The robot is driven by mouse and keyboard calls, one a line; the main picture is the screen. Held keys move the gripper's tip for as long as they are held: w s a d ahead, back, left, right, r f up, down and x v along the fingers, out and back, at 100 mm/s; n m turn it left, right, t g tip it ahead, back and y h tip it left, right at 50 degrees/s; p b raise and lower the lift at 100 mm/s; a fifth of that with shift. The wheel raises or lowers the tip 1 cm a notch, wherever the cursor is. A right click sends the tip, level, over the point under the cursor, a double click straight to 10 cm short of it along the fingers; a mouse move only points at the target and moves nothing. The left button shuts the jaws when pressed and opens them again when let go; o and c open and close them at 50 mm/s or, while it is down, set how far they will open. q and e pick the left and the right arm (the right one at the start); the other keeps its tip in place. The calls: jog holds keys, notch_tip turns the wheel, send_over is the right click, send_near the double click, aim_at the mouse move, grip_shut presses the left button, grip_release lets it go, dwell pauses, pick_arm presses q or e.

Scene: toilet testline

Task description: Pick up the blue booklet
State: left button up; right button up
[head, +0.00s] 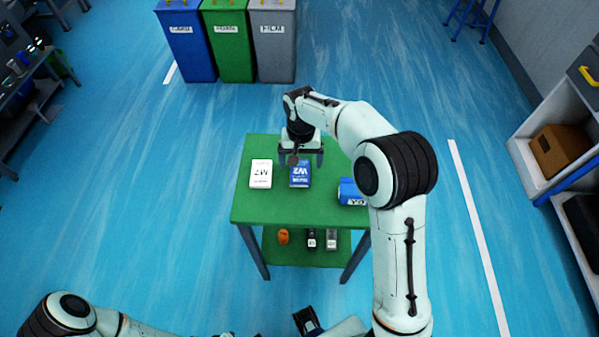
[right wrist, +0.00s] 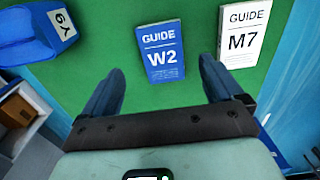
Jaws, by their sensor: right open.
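The blue booklet (head: 300,174), with "W2" on its cover, lies flat on the green table (head: 268,207). In the right wrist view the booklet (right wrist: 163,50) reads "GUIDE W2" and sits ahead of and between my fingers. My right gripper (head: 301,158) is open and empty, at the booklet's far edge in the head view; I cannot tell its exact height above the table. In the right wrist view the right gripper (right wrist: 157,85) shows both fingers apart, with nothing between the tips. My left arm shows at the lower left of the head view, but its fingers cannot be made out.
A white booklet marked "M7" (head: 261,174) lies left of the blue one. A blue item (head: 350,192) lies at the table's right, partly behind my arm. Several small items, one orange (head: 284,236), stand on the lower shelf. Bins (head: 229,45) stand beyond the table.

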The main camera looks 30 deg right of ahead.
aim_at(300, 172)
jog(key=f, duration=0.5)
jog(key=shift+w+f, duration=0.25)
jog(key=shift+f, duration=0.15)
jog(key=c, duration=1.1)
